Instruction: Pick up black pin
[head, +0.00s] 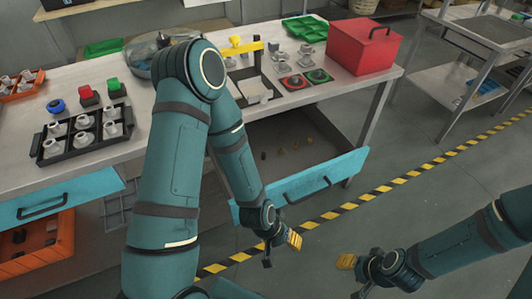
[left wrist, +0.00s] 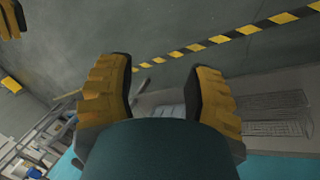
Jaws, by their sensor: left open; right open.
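A small dark pin (head: 263,155), which looks like the black pin, stands in the open drawer (head: 325,175) under the bench. My right gripper (head: 352,277) is open and empty, to the right over the floor.
On the bench stand a red toolbox (head: 364,46), a green tray (head: 306,28), a black rack with white fittings (head: 80,135) and a metal basin hidden partly by my left arm. An orange crate (head: 38,243) sits lower left. A striped floor line (head: 420,170) runs past the drawer.

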